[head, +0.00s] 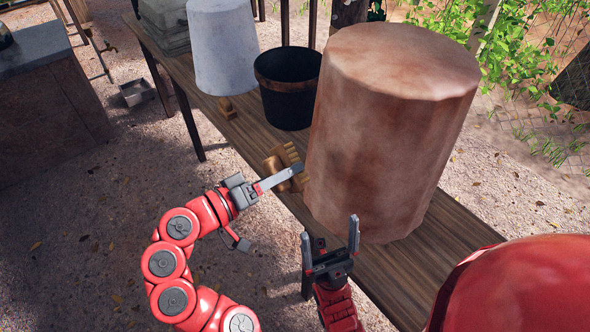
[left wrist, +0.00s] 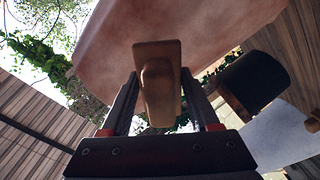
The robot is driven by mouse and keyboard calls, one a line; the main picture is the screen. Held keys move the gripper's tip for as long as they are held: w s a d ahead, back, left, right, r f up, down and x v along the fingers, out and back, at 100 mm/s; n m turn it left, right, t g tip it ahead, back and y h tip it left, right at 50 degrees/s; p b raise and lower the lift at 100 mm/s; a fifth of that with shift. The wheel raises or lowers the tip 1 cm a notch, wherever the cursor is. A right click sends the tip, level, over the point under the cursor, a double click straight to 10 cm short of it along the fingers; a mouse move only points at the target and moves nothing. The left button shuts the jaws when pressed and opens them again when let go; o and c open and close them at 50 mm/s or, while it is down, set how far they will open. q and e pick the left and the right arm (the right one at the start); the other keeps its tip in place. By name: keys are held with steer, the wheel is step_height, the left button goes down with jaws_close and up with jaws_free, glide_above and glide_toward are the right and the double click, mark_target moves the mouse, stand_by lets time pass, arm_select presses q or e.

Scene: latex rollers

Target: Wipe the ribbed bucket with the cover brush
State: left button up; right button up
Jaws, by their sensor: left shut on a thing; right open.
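The cover brush (head: 274,162) has a wooden back and pale bristles. My left gripper (head: 288,174) is shut on it; in the left wrist view the brush (left wrist: 157,90) sits between the fingers. A large reddish-brown upturned bucket (head: 385,130) with faint vertical ribs, seemingly the ribbed bucket, stands on the table. The brush is at its left side; I cannot tell whether the bristles touch it. This bucket (left wrist: 100,55) also fills the upper left wrist view behind the brush. My right gripper (head: 330,226) is open and empty, in front of the bucket's lower part.
The wooden table (head: 240,133) runs from upper left to lower right. A black bucket (head: 288,95), a pale upturned bucket (head: 222,50) and a small wooden piece (head: 227,107) stand farther back. A grey-topped counter (head: 35,45) is at left. Gravel ground left of the table is open.

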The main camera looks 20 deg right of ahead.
arm_select(q)
glide_toward(334, 149)
steer(key=x, duration=0.3)
steer(key=shift+w+d, duration=0.1)
steer(key=shift+d, duration=0.2)
steer(key=shift+x, duration=1.15)
stand_by(0.6)
steer(key=shift+s+d+r+p, duration=0.15)
steer(key=shift+s+p, duration=0.1)
steer(key=shift+s, duration=0.35)
steer(key=shift+s+d+f+p, duration=0.1)
steer(key=shift+s+d+p, duration=0.1)
steer(key=shift+s, duration=0.4)
steer(key=shift+s+d+r+p, duration=0.15)
steer(key=shift+s+p, duration=0.1)
steer(key=shift+s, duration=0.35)
steer(key=shift+w+d+f, duration=0.1)
steer(key=shift+f, duration=0.1)
steer(key=shift+w+a+f+b, duration=0.1)
steer(key=shift+w+a+b, duration=0.05)
steer(key=shift+w+b, duration=0.4)
steer(key=shift+w+a+f+b, duration=0.1)
steer(key=shift+w+a+b, duration=0.05)
steer(key=shift+w+b, duration=0.4)
steer(key=shift+w+a+r+b, duration=0.1)
steer(key=shift+w+b, duration=0.1)
steer(key=shift+w, duration=0.15)
steer(key=shift+w+a+r+b, duration=0.1)
steer(key=shift+w+b, duration=0.1)
steer(key=shift+w, duration=0.15)
